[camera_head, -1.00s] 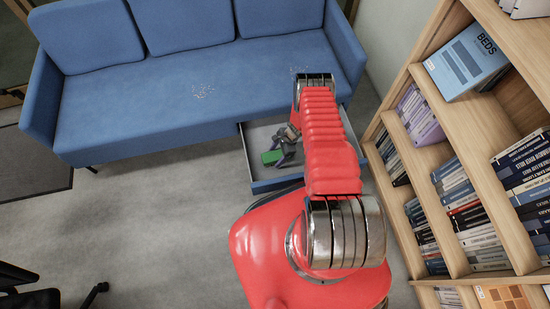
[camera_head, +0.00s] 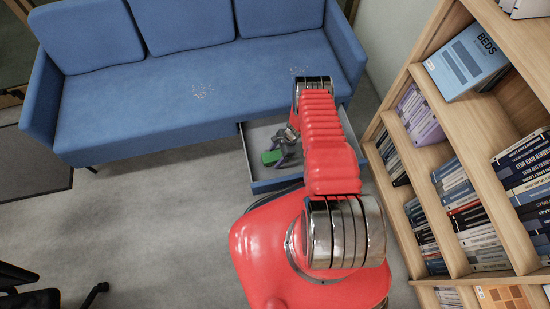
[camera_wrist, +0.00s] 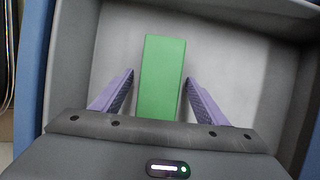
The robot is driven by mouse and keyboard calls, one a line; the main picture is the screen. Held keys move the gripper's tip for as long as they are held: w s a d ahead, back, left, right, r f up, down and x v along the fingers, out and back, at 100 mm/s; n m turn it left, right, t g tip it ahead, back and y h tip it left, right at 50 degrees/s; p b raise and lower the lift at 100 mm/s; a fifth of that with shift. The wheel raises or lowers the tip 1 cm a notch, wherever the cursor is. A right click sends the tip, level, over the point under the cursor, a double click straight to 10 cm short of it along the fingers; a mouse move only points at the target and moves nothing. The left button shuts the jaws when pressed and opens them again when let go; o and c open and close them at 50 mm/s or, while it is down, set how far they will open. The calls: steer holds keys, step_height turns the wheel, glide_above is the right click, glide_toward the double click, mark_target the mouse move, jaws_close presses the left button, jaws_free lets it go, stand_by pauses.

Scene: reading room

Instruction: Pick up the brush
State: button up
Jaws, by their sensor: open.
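The brush is seen as a green block (camera_wrist: 161,78) lying on the floor of the open sofa drawer (camera_wrist: 225,45). In the head view the green block (camera_head: 271,157) shows at the left inside the drawer (camera_head: 262,187). My gripper (camera_wrist: 158,92) is open, with its purple fingers on either side of the green block, a gap showing on each side. My gripper's near edge hides the block's lower end. In the head view my gripper (camera_head: 283,150) is inside the drawer, partly behind my red arm.
The drawer walls stand close around my gripper. A blue sofa (camera_head: 190,85) with crumb-like specks on its seat is above the drawer. A wooden bookshelf (camera_head: 470,110) full of books stands close on the right.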

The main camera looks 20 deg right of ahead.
steer(key=shift+f, duration=0.15)
steer(key=shift+c, duration=0.2)
steer(key=c, duration=1.2)
